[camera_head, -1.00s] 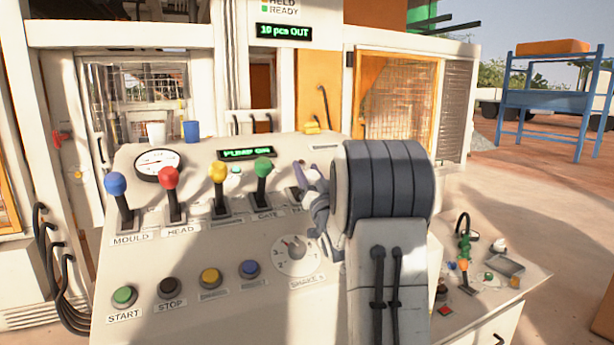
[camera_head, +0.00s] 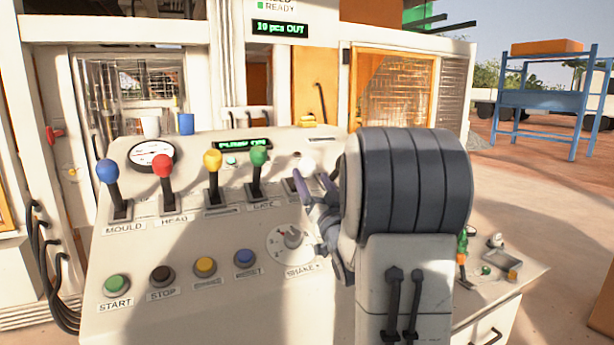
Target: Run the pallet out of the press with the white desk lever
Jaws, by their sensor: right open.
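The white lever (camera_head: 306,164) stands at the right end of the row of desk levers; its pale knob shows just above my gripper's fingers. My right gripper (camera_head: 313,186) is open beside and in front of this lever, its fingers near the stick just below the knob. The fingers and my arm hide part of the lever's slot and label, and I cannot tell whether they touch the stick. My left gripper is not in view. The pallet cannot be made out.
Green (camera_head: 259,156), yellow (camera_head: 212,160), red (camera_head: 163,166) and blue (camera_head: 107,171) levers stand left of the white one. A SHAKE dial (camera_head: 291,240) lies below my gripper, with several push buttons to its left. A white cup (camera_head: 150,126) stands behind the gauge (camera_head: 152,154).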

